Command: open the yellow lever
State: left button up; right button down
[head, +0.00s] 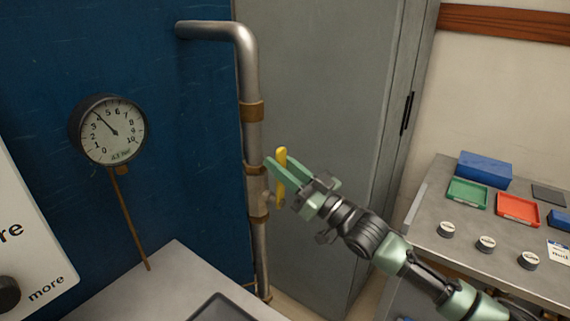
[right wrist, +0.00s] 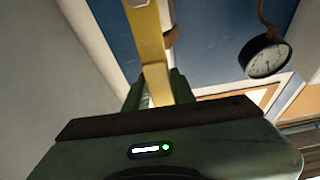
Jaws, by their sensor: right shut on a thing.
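The yellow lever (head: 281,165) is on the vertical metal pipe (head: 251,139), between brown bands. In the head view it stands roughly upright along the pipe's right side. My right gripper (head: 275,176) comes in from the lower right and is shut on the lever. In the right wrist view the lever (right wrist: 148,45) runs down from the top edge to between my green fingers (right wrist: 157,90). The fingers hide part of it. My left gripper is not in view.
A round gauge (head: 113,131) is on the blue wall left of the pipe; its needle points near 4. A grey cabinet (head: 315,90) stands behind the pipe. At right, a table (head: 435,220) holds coloured trays and small round pieces. A light worktop (head: 150,285) is at the lower left.

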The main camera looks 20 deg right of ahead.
jog(key=shift+s+a+f+n, duration=0.1)
jog(key=shift+a+f+n, duration=0.15)
jog(key=shift+n, duration=0.15)
jog(key=c, duration=1.2)
grip_release()
jog(key=shift+r, duration=0.15)
jog(key=shift+s, duration=0.1)
jog(key=shift+v, duration=3.9)
